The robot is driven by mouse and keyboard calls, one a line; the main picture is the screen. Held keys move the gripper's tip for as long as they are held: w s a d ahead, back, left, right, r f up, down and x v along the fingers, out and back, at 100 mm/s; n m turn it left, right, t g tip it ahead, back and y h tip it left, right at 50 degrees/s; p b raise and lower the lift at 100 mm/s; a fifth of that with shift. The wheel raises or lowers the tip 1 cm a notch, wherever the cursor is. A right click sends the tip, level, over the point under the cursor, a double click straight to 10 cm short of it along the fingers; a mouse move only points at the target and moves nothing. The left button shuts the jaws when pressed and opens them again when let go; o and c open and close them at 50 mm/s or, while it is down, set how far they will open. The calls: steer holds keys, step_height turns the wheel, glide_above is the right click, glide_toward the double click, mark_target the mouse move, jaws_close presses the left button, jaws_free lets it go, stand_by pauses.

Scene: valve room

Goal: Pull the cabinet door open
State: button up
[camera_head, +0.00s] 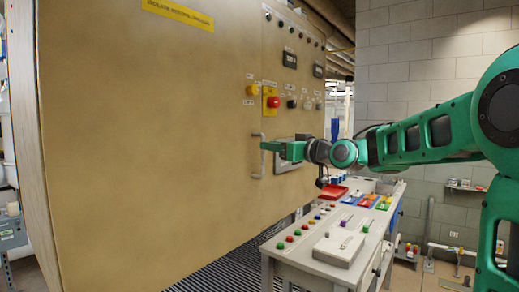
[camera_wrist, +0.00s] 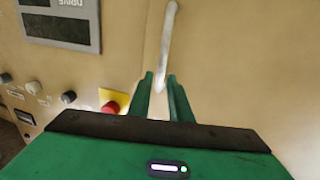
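The cabinet door (camera_head: 150,130) is a large tan panel filling the left of the head view. It looks flush with the control panel to its right. Its grey vertical bar handle (camera_head: 257,172) is near the door's right edge. The handle also shows in the wrist view (camera_wrist: 168,42), slightly tilted. My green gripper (camera_head: 264,146) reaches the handle from the right. In the wrist view my gripper (camera_wrist: 160,76) has its two fingers apart, with the handle's near end between them. I see gaps beside the bar; firm contact is not visible.
Right of the door, the panel carries a red button on yellow (camera_head: 271,102), knobs and a small display (camera_head: 290,60). A white console table (camera_head: 320,258) with coloured buttons and a red tray (camera_head: 332,191) stands below my arm. A block wall (camera_head: 430,80) is behind.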

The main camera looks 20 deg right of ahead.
steer(key=shift+x, duration=2.4)
steer(key=shift+s, duration=0.1)
